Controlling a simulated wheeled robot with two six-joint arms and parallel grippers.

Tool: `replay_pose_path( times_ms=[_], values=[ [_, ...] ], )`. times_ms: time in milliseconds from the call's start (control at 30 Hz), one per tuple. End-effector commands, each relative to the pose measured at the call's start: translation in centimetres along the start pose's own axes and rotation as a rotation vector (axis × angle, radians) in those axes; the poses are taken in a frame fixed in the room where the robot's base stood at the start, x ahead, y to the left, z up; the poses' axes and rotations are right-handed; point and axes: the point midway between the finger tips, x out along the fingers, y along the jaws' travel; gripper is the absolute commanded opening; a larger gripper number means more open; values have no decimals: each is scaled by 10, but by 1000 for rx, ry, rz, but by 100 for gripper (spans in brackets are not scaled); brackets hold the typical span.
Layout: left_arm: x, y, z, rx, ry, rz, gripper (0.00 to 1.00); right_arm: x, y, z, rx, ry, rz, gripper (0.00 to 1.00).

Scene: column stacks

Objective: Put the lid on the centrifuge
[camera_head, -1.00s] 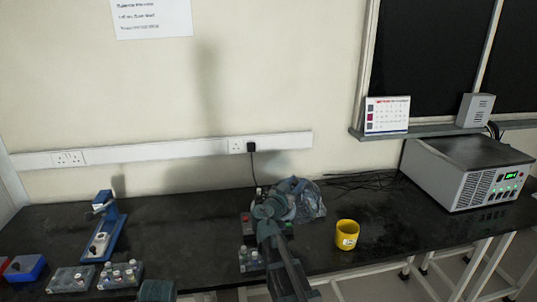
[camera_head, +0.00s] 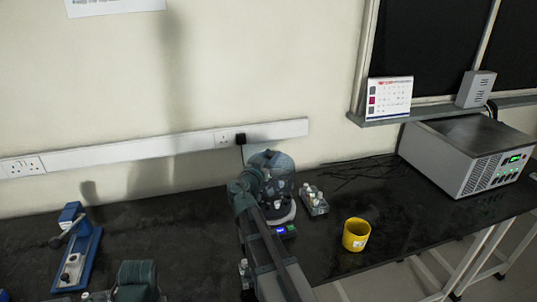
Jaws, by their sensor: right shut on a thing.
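The centrifuge (camera_head: 285,218) stands on the black bench near the middle, with a small lit display on its front. The see-through bluish domed lid (camera_head: 275,163) is over it at the top. My right gripper (camera_head: 256,180) is shut on the lid, at its left front. My arm hides the left part of the centrifuge, and I cannot tell whether the lid touches it. The dark green end of my left arm (camera_head: 137,277) shows at the bottom left, apart from both; its fingers do not show clearly.
A rack of small bottles (camera_head: 313,201) stands close right of the centrifuge. A yellow mug (camera_head: 356,235) is further right, and a large grey box device (camera_head: 468,155) at the far right. A blue stand (camera_head: 78,255) is at left.

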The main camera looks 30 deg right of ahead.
Motion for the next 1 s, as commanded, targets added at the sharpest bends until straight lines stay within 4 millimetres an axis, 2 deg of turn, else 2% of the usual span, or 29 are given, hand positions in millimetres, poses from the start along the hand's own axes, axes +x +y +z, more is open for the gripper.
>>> replay_pose_path(
  times_ms=[600,1000],
  values=[
    [37,4,-2,0,0,0,100,0,0,37,0,0,0,0],
    [38,4,-2,0,0,0,100,0,0,38,0,0,0,0]
  ],
)
